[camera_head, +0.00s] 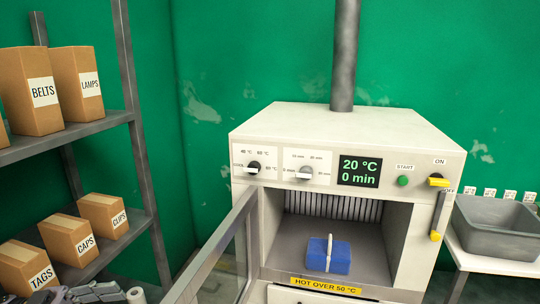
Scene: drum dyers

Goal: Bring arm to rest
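My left gripper (98,292) shows only in part at the bottom left edge, in front of the lower shelf; its fingers are partly cut off, and I cannot tell whether they are open or shut. My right gripper is not in view. The white dryer (345,125) stands in the middle with its glass door (212,262) swung open to the left. A blue block with a white strip over it (328,256) sits on the chamber floor, with no gripper near it. The display (359,171) reads 20 °C and 0 min.
A metal shelf (75,132) with several labelled cardboard boxes stands at left. The open door juts out in front of the dryer's left side. A grey basin (497,228) sits on a white table (490,263) at right. A pipe (345,55) rises from the dryer.

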